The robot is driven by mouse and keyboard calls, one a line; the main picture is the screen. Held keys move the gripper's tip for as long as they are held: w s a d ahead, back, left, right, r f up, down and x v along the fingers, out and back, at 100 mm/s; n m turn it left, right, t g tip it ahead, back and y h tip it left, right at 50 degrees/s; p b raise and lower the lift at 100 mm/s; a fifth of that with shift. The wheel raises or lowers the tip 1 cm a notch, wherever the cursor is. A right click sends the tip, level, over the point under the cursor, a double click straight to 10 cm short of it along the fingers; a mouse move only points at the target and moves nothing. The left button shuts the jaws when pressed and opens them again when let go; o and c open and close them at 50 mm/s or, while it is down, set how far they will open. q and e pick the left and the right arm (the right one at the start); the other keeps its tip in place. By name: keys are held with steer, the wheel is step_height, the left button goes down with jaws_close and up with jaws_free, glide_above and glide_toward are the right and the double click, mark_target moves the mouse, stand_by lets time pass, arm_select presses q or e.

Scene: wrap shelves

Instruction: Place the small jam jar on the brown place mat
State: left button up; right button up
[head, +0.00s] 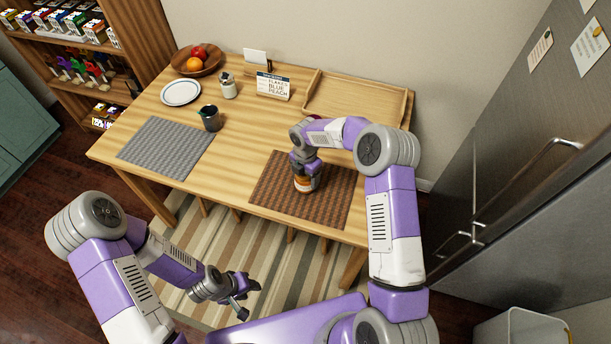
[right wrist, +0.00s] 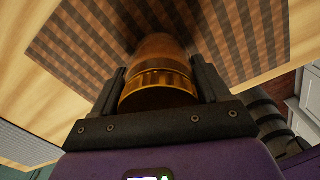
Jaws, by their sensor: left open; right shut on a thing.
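The small jam jar (right wrist: 160,75), amber with a gold lid, is between the fingers of my right gripper (right wrist: 155,95). In the head view the jar (head: 305,183) shows below my right gripper (head: 304,172), over the brown place mat (head: 330,202). The mat is a brown and dark woven rectangle at the table's front right; it also shows in the right wrist view (right wrist: 240,35). The jar looks upright; whether its base touches the mat cannot be told. My left gripper (head: 243,298) is open and empty, over the floor in front of the table.
A grey mat (head: 166,147) lies at the table's left, with a dark cup (head: 210,118) near its corner. A white plate (head: 181,92), fruit bowl (head: 196,62), small jar (head: 228,88), sign (head: 273,86) and wooden tray (head: 355,99) stand behind. A fridge (head: 530,150) is at right.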

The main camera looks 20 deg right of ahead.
steer(key=shift+f, duration=0.1)
steer(key=o, duration=1.3)
steer(key=shift+r, duration=0.2)
step_height(320, 180, up, 12)
steer(key=shift+f+p, duration=0.1)
steer(key=shift+p, duration=0.75)
